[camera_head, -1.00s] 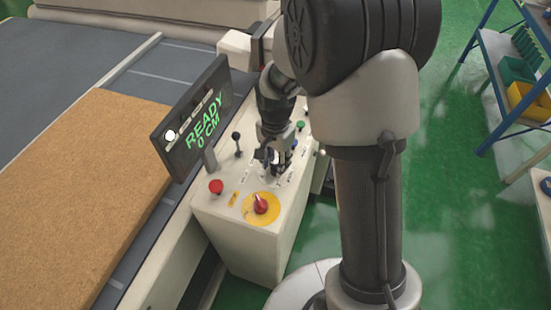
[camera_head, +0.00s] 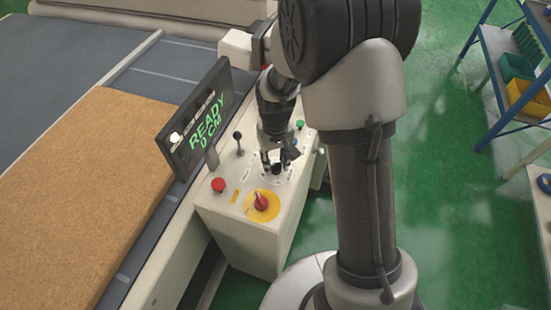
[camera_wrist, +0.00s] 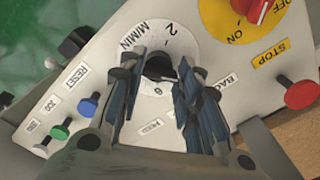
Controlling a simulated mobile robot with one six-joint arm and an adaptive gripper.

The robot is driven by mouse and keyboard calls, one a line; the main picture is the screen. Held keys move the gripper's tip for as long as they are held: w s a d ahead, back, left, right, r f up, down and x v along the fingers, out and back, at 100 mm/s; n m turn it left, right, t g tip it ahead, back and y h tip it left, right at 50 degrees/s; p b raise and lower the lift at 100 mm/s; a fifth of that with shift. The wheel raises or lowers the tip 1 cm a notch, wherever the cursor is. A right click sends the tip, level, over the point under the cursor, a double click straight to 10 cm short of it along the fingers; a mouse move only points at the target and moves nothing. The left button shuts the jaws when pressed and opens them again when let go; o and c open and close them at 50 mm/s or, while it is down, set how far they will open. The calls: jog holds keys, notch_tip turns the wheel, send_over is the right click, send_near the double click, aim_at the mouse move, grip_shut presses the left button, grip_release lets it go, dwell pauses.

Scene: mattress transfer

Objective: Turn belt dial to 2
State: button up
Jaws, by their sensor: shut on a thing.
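The belt dial is a black knob (camera_wrist: 160,67) on a pale round plate (camera_wrist: 155,46) marked "2" and "M/MIN" on the sloped control panel. My gripper (camera_wrist: 159,80) is shut on the belt dial, with one finger on each side of the knob. The "2" mark lies just beyond the knob; where the knob points is not clear. In the head view my gripper (camera_head: 276,165) is over the middle of the panel and mostly covers the dial.
A red rotary switch (camera_head: 261,201) on a yellow disc and a red stop button (camera_head: 218,185) sit nearby. A black lever (camera_head: 238,142) and a display (camera_head: 195,120) reading "READY 0 CM" stand left. The reset button (camera_wrist: 88,107) is close too.

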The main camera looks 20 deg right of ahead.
jog(key=n, duration=0.4)
jog(key=shift+n+p, duration=0.3)
jog(key=shift+p, duration=0.05)
jog(key=n, duration=0.3)
jog(key=shift+n+p, duration=0.3)
jog(key=shift+n, duration=0.1)
jog(key=n, duration=0.4)
jog(key=shift+s, duration=0.1)
jog(key=shift+d+n+p, duration=0.1)
jog(key=shift+n+p, duration=0.3)
jog(key=shift+n, duration=1.6)
jog(key=o, duration=1)
jog(key=shift+o, duration=0.2)
